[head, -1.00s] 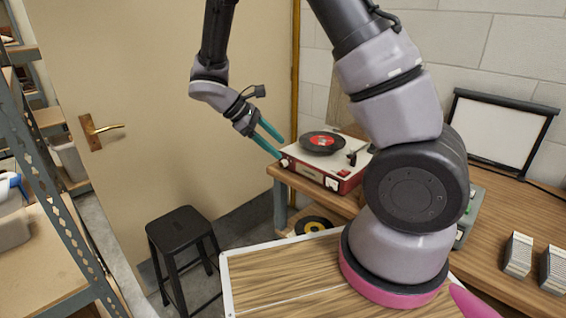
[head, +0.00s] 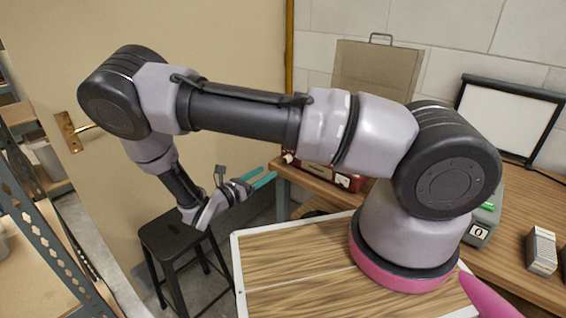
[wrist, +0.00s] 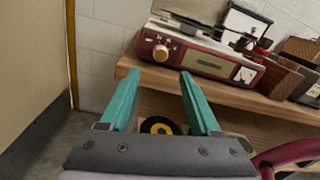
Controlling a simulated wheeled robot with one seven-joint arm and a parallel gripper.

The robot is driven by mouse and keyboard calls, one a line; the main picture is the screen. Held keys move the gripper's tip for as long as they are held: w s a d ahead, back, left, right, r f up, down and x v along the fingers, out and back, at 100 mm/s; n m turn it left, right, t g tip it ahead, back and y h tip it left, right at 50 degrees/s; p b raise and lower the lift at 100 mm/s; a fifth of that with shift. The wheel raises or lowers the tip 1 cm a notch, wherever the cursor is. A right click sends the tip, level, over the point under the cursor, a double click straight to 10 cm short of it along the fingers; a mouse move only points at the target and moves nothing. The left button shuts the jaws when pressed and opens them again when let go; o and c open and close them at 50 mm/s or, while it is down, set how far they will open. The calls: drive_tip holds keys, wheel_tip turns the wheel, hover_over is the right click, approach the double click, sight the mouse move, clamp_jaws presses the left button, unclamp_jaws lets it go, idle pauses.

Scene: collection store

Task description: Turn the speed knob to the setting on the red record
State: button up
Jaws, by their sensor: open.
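The record player (wrist: 205,58) has a dark red front and stands on a wooden table in the wrist view. A round cream knob (wrist: 160,53) is on the left of its front, with a smaller knob above it. In the head view my arm hides most of the record player (head: 322,176). The record on top shows only as a thin dark edge (wrist: 188,22) in the wrist view; its label is not visible. My gripper (head: 265,175) has teal fingers, open and empty, in front of the player and apart from it. In the wrist view its fingertips (wrist: 160,76) are below the knob.
A yellow-labelled record (wrist: 157,125) lies below the tabletop. A black stool (head: 180,240) stands under my forearm. A door (head: 60,70) is at the left. A framed white board (head: 508,118) and a grey box marked 0 (head: 480,228) are at the right.

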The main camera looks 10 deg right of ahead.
sight(285, 161)
drive_tip(key=x, duration=0.9)
clamp_jaws()
